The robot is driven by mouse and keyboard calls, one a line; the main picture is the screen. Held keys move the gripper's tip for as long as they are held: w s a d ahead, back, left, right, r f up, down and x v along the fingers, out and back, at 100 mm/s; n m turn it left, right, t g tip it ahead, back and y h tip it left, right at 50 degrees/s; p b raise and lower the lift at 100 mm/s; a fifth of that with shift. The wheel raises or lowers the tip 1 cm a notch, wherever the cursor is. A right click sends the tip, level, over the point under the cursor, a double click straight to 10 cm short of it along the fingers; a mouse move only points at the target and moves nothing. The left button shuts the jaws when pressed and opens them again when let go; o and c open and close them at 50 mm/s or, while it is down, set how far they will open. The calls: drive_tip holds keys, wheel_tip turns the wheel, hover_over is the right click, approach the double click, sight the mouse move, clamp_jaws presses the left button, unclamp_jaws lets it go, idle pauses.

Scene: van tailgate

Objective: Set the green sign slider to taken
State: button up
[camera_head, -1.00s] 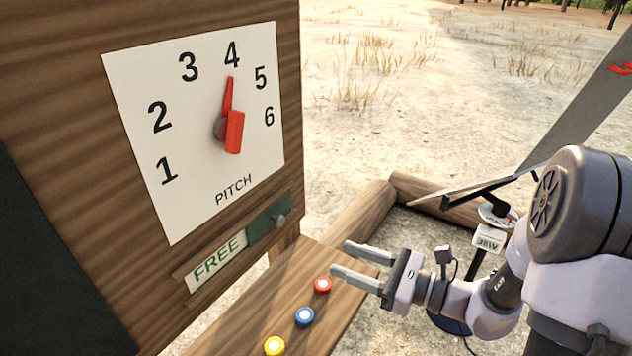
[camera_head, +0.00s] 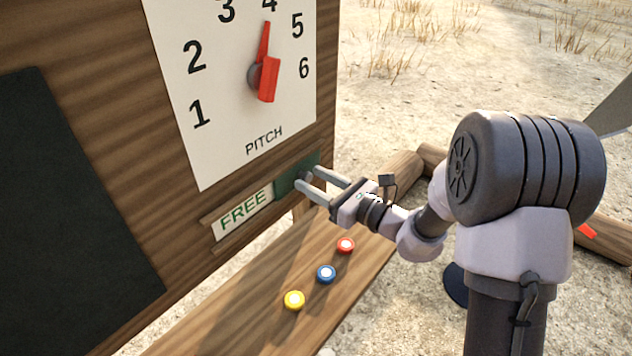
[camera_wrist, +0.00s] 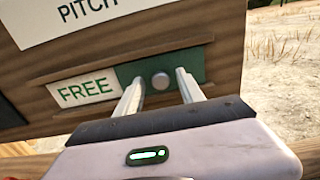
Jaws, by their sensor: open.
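The green sign slider (camera_head: 286,184) sits in a wooden track on the board, at the right end. It also shows in the wrist view (camera_wrist: 194,66), with a round grey knob (camera_wrist: 161,80) on it. The white label reading FREE (camera_head: 245,212) is uncovered to its left; it also shows in the wrist view (camera_wrist: 84,92). No word "taken" is visible. My gripper (camera_head: 306,184) is open, its two fingers pointing at the slider. In the wrist view the fingers (camera_wrist: 157,90) stand on either side of the knob; I cannot tell whether either touches it.
Above the slider is a white PITCH dial (camera_head: 225,105) with a red pointer (camera_head: 267,78) near 4. A dark panel (camera_head: 70,210) is at left.

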drive_tip(key=shift+c, duration=0.3)
clamp_jaws()
idle(1.1)
